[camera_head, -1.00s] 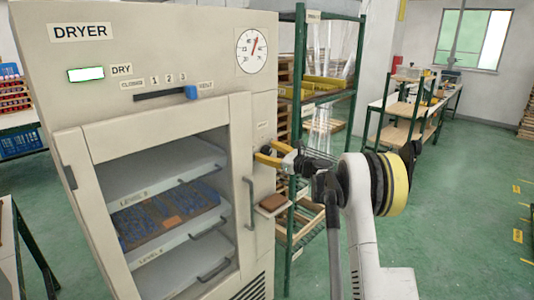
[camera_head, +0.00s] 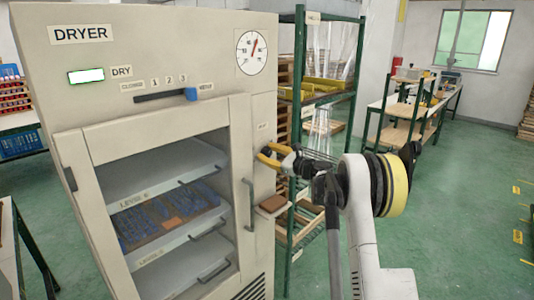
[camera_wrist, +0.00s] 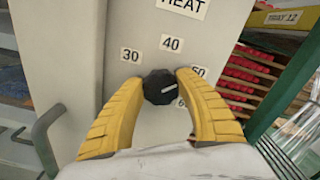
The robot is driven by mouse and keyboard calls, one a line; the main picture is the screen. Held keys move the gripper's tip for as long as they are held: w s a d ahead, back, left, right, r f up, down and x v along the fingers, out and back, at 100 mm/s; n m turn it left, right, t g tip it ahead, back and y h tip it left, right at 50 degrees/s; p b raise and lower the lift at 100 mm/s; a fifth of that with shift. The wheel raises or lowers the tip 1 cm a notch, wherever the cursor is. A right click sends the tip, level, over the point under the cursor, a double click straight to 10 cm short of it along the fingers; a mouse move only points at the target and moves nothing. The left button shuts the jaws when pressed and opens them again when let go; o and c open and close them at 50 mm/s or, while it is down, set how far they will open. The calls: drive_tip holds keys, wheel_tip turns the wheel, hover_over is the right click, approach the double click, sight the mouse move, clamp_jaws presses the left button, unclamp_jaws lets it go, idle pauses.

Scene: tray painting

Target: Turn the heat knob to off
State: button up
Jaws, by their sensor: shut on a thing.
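The heat knob (camera_wrist: 159,87) is a small dark knob on the dryer's pale panel. In the wrist view it sits between the two yellow fingertips of my gripper (camera_wrist: 160,82), which is shut on it. A white mark on the knob lies nearly level, rising slightly to the right. The labels 30, 40, 50 and a partly hidden one at lower right surround the knob, under a HEAT label (camera_wrist: 183,5). I see no off label. In the head view, my gripper (camera_head: 269,154) is at the right part of the dryer front (camera_head: 150,60), hiding the knob.
The dryer door handle (camera_head: 250,204) is left of and below my gripper. A small brown block (camera_head: 272,202) sits on a ledge below it. A green shelf rack (camera_head: 299,90) stands close to the right. Open green floor (camera_head: 460,200) lies further right.

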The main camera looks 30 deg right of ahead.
drive_tip(key=n, duration=0.4)
drive_tip(key=shift+n, duration=0.3)
drive_tip(key=n, duration=0.4)
drive_tip(key=shift+a+f, duration=0.1)
drive_tip(key=n, duration=0.5)
drive_tip(key=shift+f+p, duration=0.1)
drive_tip(key=shift+p, duration=0.2)
drive_tip(key=n, duration=0.4)
drive_tip(key=shift+f+n, duration=0.1)
drive_tip(key=shift+n, duration=0.2)
drive_tip(key=n, duration=0.3)
drive_tip(key=shift+f+n, duration=0.1)
drive_tip(key=shift+n, duration=0.2)
drive_tip(key=n, duration=0.8)
drive_tip(key=shift+w+d, duration=0.1)
drive_tip(key=shift+d, duration=0.1)
drive_tip(key=shift+d+n, duration=0.1)
drive_tip(key=shift+n, duration=1.9)
